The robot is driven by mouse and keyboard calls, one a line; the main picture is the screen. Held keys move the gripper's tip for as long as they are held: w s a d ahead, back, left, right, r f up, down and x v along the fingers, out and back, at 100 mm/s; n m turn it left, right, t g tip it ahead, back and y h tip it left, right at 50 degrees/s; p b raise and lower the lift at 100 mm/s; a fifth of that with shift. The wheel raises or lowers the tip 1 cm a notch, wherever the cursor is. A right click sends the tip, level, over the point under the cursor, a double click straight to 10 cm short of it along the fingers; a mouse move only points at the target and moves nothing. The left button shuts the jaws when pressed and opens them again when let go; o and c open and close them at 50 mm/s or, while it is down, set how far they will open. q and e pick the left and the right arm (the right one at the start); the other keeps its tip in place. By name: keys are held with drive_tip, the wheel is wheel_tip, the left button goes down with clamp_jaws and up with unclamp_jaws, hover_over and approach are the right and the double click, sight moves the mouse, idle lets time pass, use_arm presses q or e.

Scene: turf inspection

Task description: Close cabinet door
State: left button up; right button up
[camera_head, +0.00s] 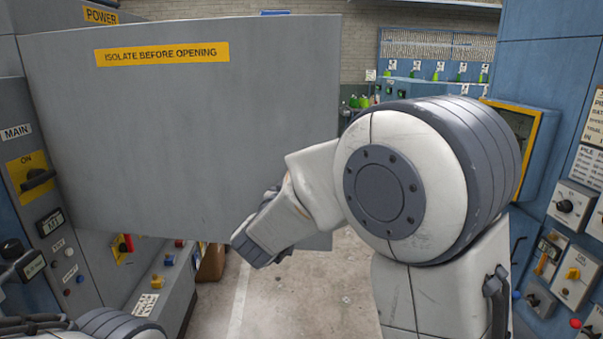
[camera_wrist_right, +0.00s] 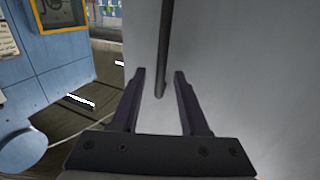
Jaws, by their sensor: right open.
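The cabinet door (camera_head: 190,130) is a large grey panel that stands open, with a yellow "ISOLATE BEFORE OPENING" label on the face toward the head camera. My right arm reaches to the door's lower right part, and its gripper fingers are hidden in the head view. In the right wrist view my right gripper (camera_wrist_right: 159,73) is open and empty. The grey door surface (camera_wrist_right: 250,80) fills the right of that view. A dark upright bar (camera_wrist_right: 162,50), seemingly a handle, ends between the fingertips; I cannot tell whether they touch it. My left gripper is not in view.
The grey cabinet body (camera_head: 90,230) with switches and knobs is at the left. A blue control panel (camera_head: 565,70) stands close on the right. Concrete floor (camera_head: 305,300) shows below the door. A shelf with green flasks (camera_head: 435,78) is at the back.

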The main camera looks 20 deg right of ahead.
drive_tip(key=shift+x, duration=0.85)
clamp_jaws()
idle(0.8)
